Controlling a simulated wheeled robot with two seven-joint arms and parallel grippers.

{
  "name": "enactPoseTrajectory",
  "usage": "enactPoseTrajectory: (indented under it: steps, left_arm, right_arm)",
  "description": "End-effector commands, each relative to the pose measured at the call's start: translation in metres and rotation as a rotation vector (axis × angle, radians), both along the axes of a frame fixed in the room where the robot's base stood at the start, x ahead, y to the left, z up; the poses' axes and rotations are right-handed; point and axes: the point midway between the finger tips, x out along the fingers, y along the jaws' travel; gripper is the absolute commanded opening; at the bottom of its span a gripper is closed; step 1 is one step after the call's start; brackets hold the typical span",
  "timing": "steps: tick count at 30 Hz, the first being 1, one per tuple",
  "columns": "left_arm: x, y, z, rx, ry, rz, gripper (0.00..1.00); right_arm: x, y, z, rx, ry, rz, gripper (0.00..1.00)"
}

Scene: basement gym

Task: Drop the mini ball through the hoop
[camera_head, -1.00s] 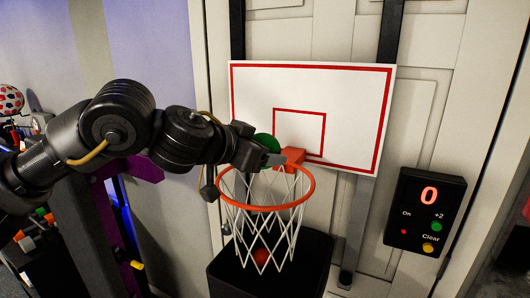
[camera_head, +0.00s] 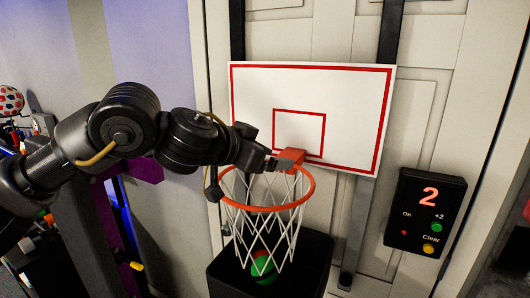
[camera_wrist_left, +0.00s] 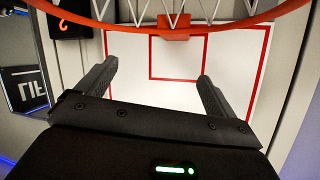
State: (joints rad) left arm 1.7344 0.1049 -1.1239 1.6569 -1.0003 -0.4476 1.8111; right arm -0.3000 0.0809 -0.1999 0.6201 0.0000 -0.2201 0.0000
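The green and red mini ball (camera_head: 263,267) is below the net, at the black bin under the hoop. The hoop (camera_head: 312,194) is an orange ring with a white net, fixed to a white backboard (camera_head: 350,100) with red lines. My left gripper (camera_head: 292,160) is above the ring's back left part, close to the orange bracket. In the left wrist view its two fingers (camera_wrist_left: 155,90) are wide apart with nothing between them, and the hoop (camera_wrist_left: 110,24) crosses the top. My right gripper is in neither view.
A black scoreboard (camera_head: 425,213) at the right shows a red 2. The black bin (camera_head: 315,262) stands under the net. A purple and black rack (camera_head: 100,225) is at the left. A red and white ball (camera_head: 10,100) sits at the far left.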

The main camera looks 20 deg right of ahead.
Motion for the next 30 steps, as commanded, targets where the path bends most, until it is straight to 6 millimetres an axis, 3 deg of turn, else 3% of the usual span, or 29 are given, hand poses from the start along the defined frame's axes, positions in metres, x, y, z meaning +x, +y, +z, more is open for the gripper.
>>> enactPoseTrajectory:
  steps: [8,21,30]
  left_arm:
    - [-0.003,0.004,0.001,-0.001,-0.001,0.000,0.93]
    - [-0.045,0.063,0.028,-0.001,-0.005,0.000,0.93]
    - [-0.058,0.081,0.040,0.000,-0.001,-0.001,0.93]
  right_arm:
    - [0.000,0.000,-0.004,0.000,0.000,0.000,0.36]
    - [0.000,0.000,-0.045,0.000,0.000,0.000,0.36]
    - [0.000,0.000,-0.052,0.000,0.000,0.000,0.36]
